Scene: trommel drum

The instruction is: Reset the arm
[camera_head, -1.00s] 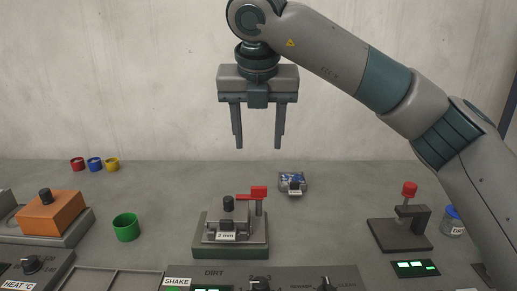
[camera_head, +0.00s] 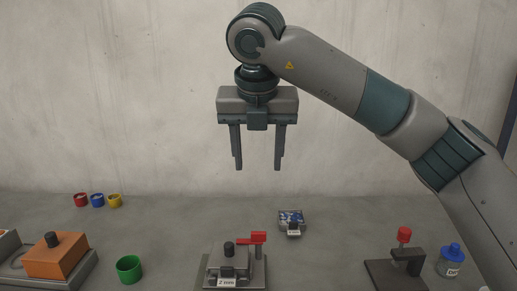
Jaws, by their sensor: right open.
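My right gripper (camera_head: 258,165) hangs at the upper middle, fingers pointing down, open and empty. It is well above the table, over the grey block with a black knob and "2 mm" label (camera_head: 232,262). A red lever (camera_head: 258,237) stands at that block's right side. The fingers touch nothing. My right arm (camera_head: 340,85) reaches in from the right. My left gripper is not in view.
An orange block (camera_head: 57,260) and a green cup (camera_head: 129,269) are at left. Small red (camera_head: 81,200), blue (camera_head: 97,200) and yellow (camera_head: 115,201) cups stand behind. A small labelled tray (camera_head: 291,220) is mid-table. A red-knobbed stand (camera_head: 403,255) and blue-lidded jar (camera_head: 451,260) are at right.

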